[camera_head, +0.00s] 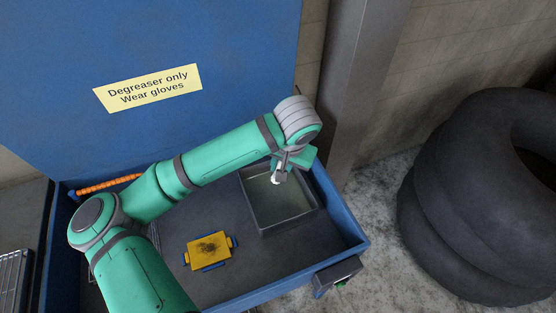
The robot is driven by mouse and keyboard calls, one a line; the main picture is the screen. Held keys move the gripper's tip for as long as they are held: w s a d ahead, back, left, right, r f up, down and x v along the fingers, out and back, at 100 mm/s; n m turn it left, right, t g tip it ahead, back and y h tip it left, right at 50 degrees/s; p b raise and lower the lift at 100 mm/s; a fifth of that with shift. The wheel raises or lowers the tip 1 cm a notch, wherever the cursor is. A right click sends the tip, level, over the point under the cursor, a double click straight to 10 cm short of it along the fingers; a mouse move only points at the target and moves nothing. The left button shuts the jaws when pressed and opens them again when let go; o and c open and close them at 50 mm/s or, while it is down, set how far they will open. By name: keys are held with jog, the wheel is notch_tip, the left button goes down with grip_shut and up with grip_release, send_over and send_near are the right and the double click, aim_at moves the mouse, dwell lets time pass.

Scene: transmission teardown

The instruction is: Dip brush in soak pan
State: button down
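The soak pan (291,224) is a square grey pan with murky greenish-grey liquid, standing at the right end of the blue wash basin. My gripper (279,175) is small in the head view and hangs over the back part of the pan, beneath my green arm's wrist. A small white tip shows at its lower end; I cannot tell whether it is a fingertip or part of a brush. No brush can be clearly made out. Whether the fingers are open or shut, and whether the tip touches the liquid, cannot be told.
A yellow block (208,249) with a dark stain sits in blue holders on the basin floor. An orange segmented hose (108,184) lies along the back left. The blue basin rim (345,219) bounds the right side. Stacked black tyres (440,215) stand on the floor beyond.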

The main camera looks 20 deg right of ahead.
jog(key=shift+s+a+f, duration=0.1)
jog(key=shift+f, duration=3.8)
jog(key=shift+r, duration=4)
jog(key=shift+r, duration=2)
